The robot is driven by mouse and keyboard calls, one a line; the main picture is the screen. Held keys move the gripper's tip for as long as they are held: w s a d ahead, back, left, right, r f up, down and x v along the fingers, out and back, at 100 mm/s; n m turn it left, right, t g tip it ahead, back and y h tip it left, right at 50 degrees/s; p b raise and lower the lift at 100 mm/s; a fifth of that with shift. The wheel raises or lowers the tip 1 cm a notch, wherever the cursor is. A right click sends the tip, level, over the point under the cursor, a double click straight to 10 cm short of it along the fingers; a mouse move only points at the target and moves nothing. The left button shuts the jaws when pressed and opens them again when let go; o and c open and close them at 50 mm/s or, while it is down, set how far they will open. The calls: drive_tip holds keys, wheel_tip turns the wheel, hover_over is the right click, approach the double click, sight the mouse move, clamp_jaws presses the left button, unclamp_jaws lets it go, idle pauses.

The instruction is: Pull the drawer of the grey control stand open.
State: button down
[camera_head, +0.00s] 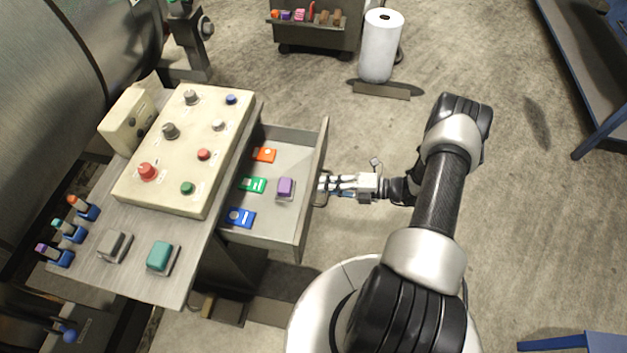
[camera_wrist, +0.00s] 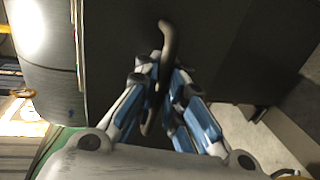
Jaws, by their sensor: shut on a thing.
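The drawer (camera_head: 308,205) of the grey control stand (camera_head: 172,282) is pulled well out to the right in the head view. Inside it lie an orange, a green and a blue flat piece, and a purple block on a grey base (camera_head: 286,188). My gripper (camera_head: 326,187) is at the outer face of the drawer front, shut on the drawer handle. In the wrist view the dark curved handle (camera_wrist: 167,42) passes between the two blue-and-grey fingers of my gripper (camera_wrist: 160,75). The handle's middle is partly hidden by the fingers.
On the stand top are a cream button panel (camera_head: 185,150), a teal switch (camera_head: 160,256), a grey switch (camera_head: 115,246) and several small levers at the left. A white roll (camera_head: 381,46) and a cart (camera_head: 310,35) stand behind.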

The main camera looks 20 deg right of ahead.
drive_tip(key=shift+v, duration=1.2)
drive_tip(key=shift+w+d+f, duration=0.1)
drive_tip(key=c, duration=1.7)
unclamp_jaws()
drive_tip(key=shift+f, duration=0.1)
drive_tip(key=v, duration=1.2)
